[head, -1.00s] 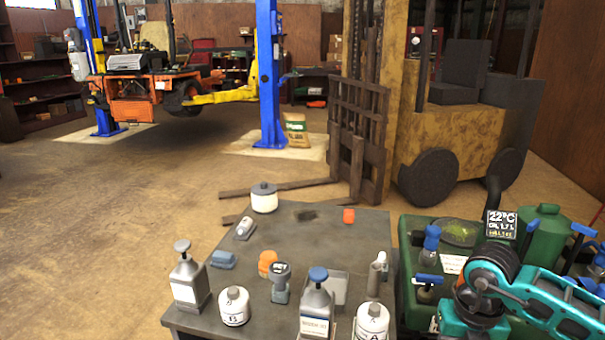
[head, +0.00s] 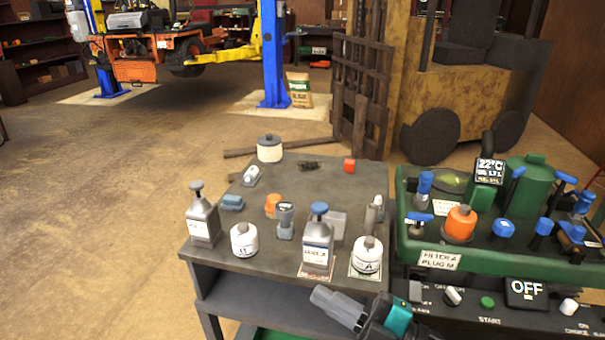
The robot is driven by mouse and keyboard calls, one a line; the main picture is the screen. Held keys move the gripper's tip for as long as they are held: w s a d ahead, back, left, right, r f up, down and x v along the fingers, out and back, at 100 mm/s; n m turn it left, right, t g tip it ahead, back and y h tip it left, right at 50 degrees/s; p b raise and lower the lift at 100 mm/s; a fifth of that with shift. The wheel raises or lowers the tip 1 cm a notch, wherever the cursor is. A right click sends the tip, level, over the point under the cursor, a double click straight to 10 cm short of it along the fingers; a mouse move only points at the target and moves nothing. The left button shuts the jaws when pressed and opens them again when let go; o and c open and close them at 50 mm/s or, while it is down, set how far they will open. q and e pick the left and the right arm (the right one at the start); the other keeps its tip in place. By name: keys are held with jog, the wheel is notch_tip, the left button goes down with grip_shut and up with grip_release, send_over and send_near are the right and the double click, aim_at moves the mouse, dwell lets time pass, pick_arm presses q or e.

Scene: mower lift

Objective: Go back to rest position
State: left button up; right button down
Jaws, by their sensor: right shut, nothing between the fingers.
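My right gripper (head: 325,298) is at the bottom of the head view, its grey fingers pointing left, in front of the dark work table (head: 300,175). It is shut and empty, and apart from the bottles on the tabletop. Its wrist is black with a teal part, and the rest of the arm is cut off by the lower edge. My left gripper does not show.
On the table stand a pump bottle (head: 203,222), a blue-topped bottle (head: 318,240), white jars (head: 244,240) and small parts. To the right is a green machine (head: 480,258) with an orange cap (head: 460,222) and an OFF panel (head: 526,292). Open floor lies left.

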jog(key=d+f+m+t+h, duration=0.6)
jog(key=d+f+m+h, duration=0.5)
jog(key=m, duration=0.5)
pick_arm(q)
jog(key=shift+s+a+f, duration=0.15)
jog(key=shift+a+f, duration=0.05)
pick_arm(e)
jog(key=s+d+f+m+g+h, duration=0.2)
jog(key=s+f+m+g+h, duration=0.2)
jog(key=s+f, duration=0.4)
notch_tip(320, 180, down, 2)
jog(key=shift+s+d+f+g+h, duration=0.25)
jog(key=shift+s+g+h, duration=0.1)
jog(key=shift+g, duration=0.15)
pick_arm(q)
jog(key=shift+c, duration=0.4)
pick_arm(e)
jog(key=shift+r, duration=0.1)
